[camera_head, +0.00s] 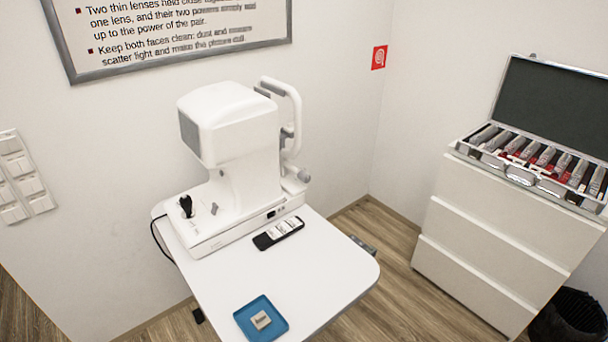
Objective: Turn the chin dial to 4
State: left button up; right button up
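A white eye-test machine (232,135) stands on a white table (318,268). Its white head-and-chin rest frame (297,112) rises at its far right side. A small grey knob (303,175) sticks out low on this frame; it may be the chin dial. No number or mark on it can be read from here, so its setting cannot be told. Part of the frame is hidden behind the machine's body. Neither of my grippers shows in this view, and nothing touches the machine.
A blue tray (243,321) with a small beige block (261,320) lies at the table's front. A black remote-like strip with white pieces (278,233) lies beside the machine's base. An open lens case (525,170) sits on white drawers (490,240). A black bin (570,318) stands at right.

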aim_at(302, 176)
jog(key=i+l+u, duration=0.15)
jog(key=l, duration=0.25)
jog(key=i+l+u, duration=0.15)
jog(key=l, duration=0.25)
jog(key=i+l+u, duration=0.15)
jog(key=l, duration=0.3)
jog(key=i+l+u, duration=0.15)
jog(key=l, duration=0.3)
jog(key=i+l+u, duration=0.15)
jog(key=l, duration=0.3)
jog(key=i+l+u, duration=0.1)
jog(key=l, duration=0.4)
